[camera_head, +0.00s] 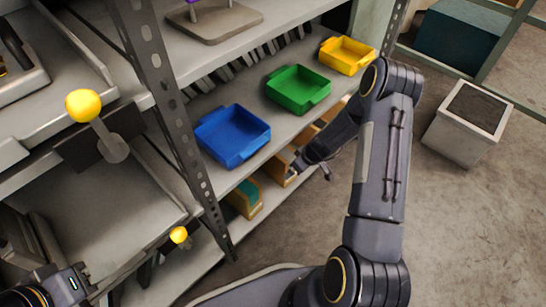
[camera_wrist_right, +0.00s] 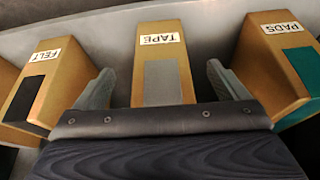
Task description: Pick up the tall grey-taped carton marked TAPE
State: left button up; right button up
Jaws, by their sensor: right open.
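The TAPE carton (camera_wrist_right: 150,45) is tan with a grey tape patch and stands in the middle of the right wrist view. Its label is upside down there. In the head view a brown carton at my right gripper (camera_head: 311,170), on the low shelf, appears to be it (camera_head: 277,171). My right gripper (camera_wrist_right: 160,75) is open, with one finger on each side of the TAPE carton and a visible gap on both sides. The carton's lower part is hidden by the gripper body. My left gripper (camera_head: 58,288) is at the lower left corner of the head view; its fingers cannot be made out.
The FELT carton (camera_wrist_right: 50,72), with dark tape, and the PADS carton (camera_wrist_right: 270,55), with teal tape, flank the TAPE carton closely. Blue (camera_head: 232,134), green (camera_head: 298,90) and yellow (camera_head: 346,55) bins sit on the shelf above. A grey bin (camera_head: 467,122) stands on the floor at right.

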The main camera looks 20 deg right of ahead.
aim_at(278, 165)
jog(key=w+f, duration=0.1)
jog(key=w+a+f+b, duration=0.1)
jog(key=w, duration=0.1)
jog(key=shift+a+f, duration=0.1)
jog(key=shift+f, duration=0.25)
jog(key=c, duration=1.4)
jog(key=shift+w, duration=0.1)
jog(key=shift+c, duration=0.5)
jog(key=shift+r, duration=0.15)
